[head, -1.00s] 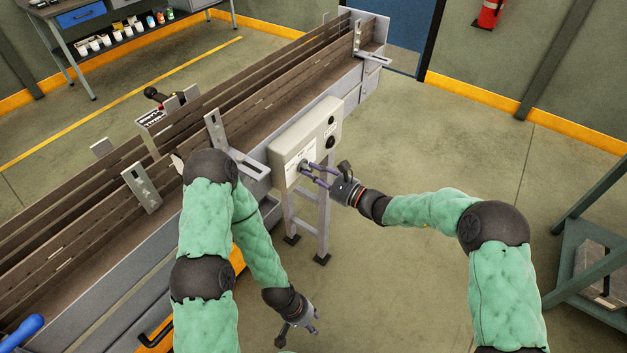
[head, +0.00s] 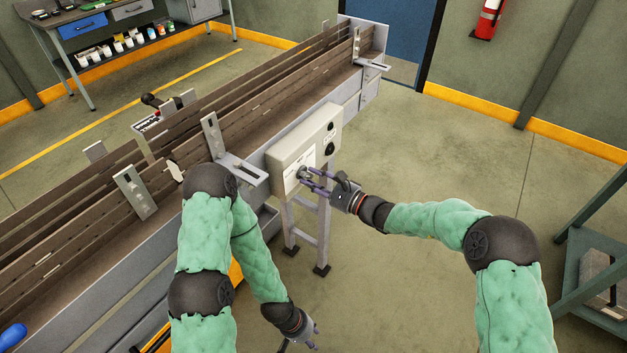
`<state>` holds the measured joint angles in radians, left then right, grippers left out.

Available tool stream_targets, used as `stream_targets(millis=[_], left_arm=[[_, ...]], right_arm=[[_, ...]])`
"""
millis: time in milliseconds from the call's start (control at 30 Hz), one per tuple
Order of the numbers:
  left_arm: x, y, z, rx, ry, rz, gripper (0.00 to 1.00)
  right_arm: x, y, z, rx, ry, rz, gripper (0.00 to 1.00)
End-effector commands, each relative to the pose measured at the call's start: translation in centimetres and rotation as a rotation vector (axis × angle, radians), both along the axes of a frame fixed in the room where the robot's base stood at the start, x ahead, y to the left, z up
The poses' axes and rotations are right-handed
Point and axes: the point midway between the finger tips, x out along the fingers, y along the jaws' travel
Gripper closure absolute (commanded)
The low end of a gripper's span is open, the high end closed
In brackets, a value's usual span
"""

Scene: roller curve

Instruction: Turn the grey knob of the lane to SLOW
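The light grey control box (head: 292,150) is fixed on the near side of the lane (head: 222,143). It has a white label and two dark round controls (head: 329,149) at its right end. The grey knob (head: 303,173) is low on the box's front face, partly hidden by my fingers. My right gripper (head: 314,181) is at the knob, with its fingertips on either side of it; I cannot tell whether they press on it. My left gripper (head: 299,341) hangs low over the floor, away from the box, near the bottom edge; its fingers are partly cut off.
Metal brackets (head: 136,190) stick up along the lane's wooden rails. A green rack (head: 592,270) stands at the right. A workbench (head: 100,30) is at the back left.

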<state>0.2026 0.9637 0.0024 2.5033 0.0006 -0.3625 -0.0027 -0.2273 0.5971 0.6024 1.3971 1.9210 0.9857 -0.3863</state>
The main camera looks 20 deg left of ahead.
Motion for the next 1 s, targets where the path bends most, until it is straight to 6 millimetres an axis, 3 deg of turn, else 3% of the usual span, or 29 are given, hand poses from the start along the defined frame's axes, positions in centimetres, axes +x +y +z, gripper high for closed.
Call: stream_targets(millis=[467,1000], left_arm=[[0.0,0.0,0.0,0.000,0.000,0.000,0.60],[0.0,0.0,0.0,0.000,0.000,0.000,0.60]], right_arm=[[-0.2,-0.9,0.1,0.002,0.001,-0.003,0.51],[-3.4,-9.8,0.0,0.002,0.003,-0.004,0.51]])
